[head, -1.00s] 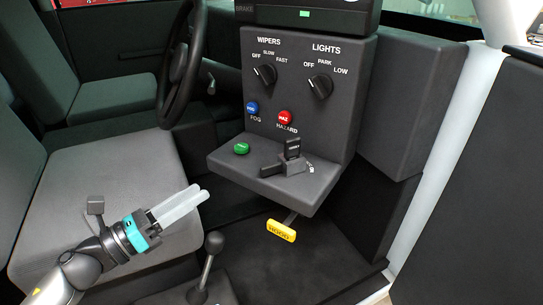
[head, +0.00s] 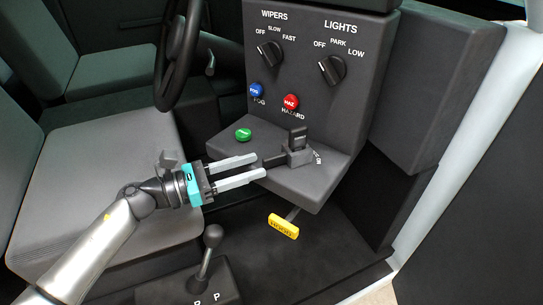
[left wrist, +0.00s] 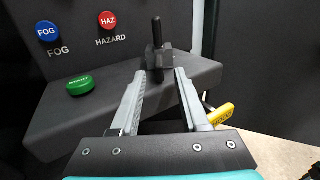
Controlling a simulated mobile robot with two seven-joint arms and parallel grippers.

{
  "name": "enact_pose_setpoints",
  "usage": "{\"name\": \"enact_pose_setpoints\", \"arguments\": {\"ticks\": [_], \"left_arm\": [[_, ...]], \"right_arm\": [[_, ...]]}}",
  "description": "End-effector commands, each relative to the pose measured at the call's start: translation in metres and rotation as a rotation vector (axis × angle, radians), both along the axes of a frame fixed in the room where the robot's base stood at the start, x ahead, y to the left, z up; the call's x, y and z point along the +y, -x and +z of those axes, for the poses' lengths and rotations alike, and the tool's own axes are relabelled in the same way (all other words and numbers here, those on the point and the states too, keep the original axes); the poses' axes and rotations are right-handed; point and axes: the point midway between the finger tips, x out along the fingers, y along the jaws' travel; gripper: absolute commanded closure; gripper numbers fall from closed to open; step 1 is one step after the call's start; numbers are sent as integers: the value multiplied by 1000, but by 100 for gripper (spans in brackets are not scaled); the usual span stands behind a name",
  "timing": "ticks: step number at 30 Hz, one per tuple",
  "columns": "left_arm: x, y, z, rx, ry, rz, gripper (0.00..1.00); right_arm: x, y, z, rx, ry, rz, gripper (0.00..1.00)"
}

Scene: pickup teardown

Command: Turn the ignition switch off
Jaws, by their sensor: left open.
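The ignition switch (head: 299,154) is a dark block with an upright black tab, on the grey shelf of the dash console. My right gripper is not in view.
A green button (head: 243,134) sits on the shelf, left of the switch. Fog (head: 256,90) and hazard (head: 291,102) buttons and the wiper and light knobs are above. A yellow hood handle (head: 283,226) hangs below. The gear lever (head: 210,245) stands below my arm.

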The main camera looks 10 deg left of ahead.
Motion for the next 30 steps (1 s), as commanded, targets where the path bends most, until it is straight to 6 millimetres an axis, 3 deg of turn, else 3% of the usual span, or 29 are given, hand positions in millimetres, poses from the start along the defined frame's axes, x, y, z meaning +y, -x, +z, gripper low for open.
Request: {"name": "enact_pose_setpoints", "arguments": {"ticks": [9,21,30], "left_arm": [[-38,-26,1,0,2,1,55],[-44,-30,0,1,1,1,55],[-44,-30,0,1,1,1,89]], "right_arm": [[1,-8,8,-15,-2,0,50],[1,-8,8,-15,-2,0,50],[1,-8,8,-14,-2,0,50]]}}
